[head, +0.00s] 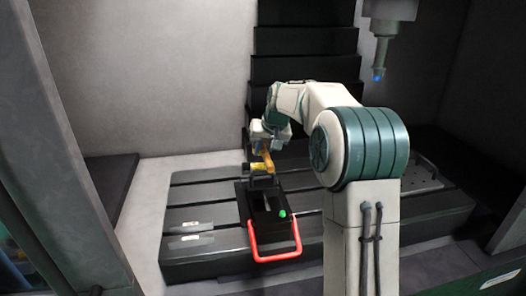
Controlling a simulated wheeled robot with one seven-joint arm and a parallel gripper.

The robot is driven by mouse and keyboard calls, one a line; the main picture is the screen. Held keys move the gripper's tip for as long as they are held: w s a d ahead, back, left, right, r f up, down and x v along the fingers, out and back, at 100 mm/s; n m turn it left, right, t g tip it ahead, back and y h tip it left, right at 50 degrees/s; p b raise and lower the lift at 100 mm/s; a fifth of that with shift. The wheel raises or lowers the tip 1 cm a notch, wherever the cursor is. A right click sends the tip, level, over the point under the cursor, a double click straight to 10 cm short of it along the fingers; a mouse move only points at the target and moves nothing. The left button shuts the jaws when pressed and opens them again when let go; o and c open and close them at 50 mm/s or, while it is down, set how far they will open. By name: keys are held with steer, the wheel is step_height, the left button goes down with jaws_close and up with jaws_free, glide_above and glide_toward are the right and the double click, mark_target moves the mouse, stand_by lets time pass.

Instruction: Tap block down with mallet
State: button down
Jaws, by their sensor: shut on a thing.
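My gripper (262,146) is above the slotted machine table, shut on a yellow-orange thing that looks like the mallet (267,160). The mallet's lower end is just over or against a dark vise-like fixture (246,205). I cannot tell whether it touches. The fixture has a red U-shaped handle (275,244) at its front and a small green knob (283,213). The block is not clearly visible; the mallet and my gripper may hide it.
The slotted table (190,225) spreads to both sides of the fixture. A machine head with a blue-lit tip (379,72) hangs at the upper right. Dark stepped bellows (305,40) stand behind. Grey enclosure walls close in at the left.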

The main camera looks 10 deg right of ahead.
stand_by(0.4)
step_height(320, 180, up, 4)
steer(key=p, duration=0.3)
steer(key=shift+f, duration=0.15)
step_height(320, 180, down, 9)
steer(key=b, duration=0.7)
steer(key=shift+f, duration=0.2)
step_height(320, 180, up, 6)
steer(key=p, duration=0.4)
steer(key=shift+f, duration=0.3)
